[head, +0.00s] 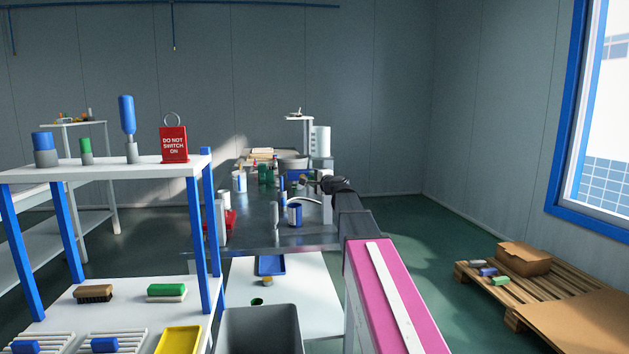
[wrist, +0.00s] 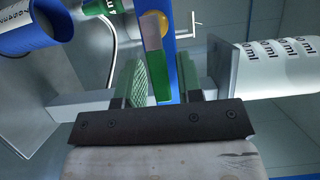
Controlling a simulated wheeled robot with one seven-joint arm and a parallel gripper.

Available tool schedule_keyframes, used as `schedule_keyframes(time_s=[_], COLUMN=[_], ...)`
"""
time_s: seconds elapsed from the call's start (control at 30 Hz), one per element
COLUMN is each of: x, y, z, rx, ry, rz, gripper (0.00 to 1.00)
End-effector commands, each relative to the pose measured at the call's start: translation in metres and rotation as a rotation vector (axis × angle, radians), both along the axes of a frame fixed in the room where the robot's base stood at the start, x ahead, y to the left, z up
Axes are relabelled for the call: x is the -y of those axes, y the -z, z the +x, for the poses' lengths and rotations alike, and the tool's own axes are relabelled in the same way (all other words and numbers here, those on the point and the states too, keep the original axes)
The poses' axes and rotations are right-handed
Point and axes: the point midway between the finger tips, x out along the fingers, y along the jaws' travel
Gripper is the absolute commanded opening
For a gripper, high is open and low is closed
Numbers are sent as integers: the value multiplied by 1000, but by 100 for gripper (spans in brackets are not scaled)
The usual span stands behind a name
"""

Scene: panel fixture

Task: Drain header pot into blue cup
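The blue cup (head: 294,215) with a pale label stands on the grey bench. Part of it shows at the upper left of the wrist view (wrist: 40,28). The header pot, pale with ml marks, lies at the right of the tilted wrist view (wrist: 275,66). A pale upright pot (head: 320,140) in the head view appears to be the same one. My gripper (wrist: 167,75) is beside the pot's grey base, its green pads apart on either side of a blue strip. I cannot tell whether they touch it. My arm partly hides this spot in the head view (head: 312,183).
A white curved hose (head: 310,199) runs near the cup. Several bottles and containers crowd the bench (head: 265,238). A white shelf with blue legs (head: 110,168) stands at left, carrying a red tag (head: 174,144). A pallet (head: 520,318) lies at right; floor between is clear.

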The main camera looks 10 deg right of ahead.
Motion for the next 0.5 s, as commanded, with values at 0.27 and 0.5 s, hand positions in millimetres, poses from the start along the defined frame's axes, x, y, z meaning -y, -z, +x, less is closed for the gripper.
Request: schedule_keyframes(time_s=[0.27, 0.5], x=[0, 0], y=[0, -3], z=[0, 0], rx=[-1, 1], ry=[0, -1], rz=[-1, -48], gripper=[0, 0])
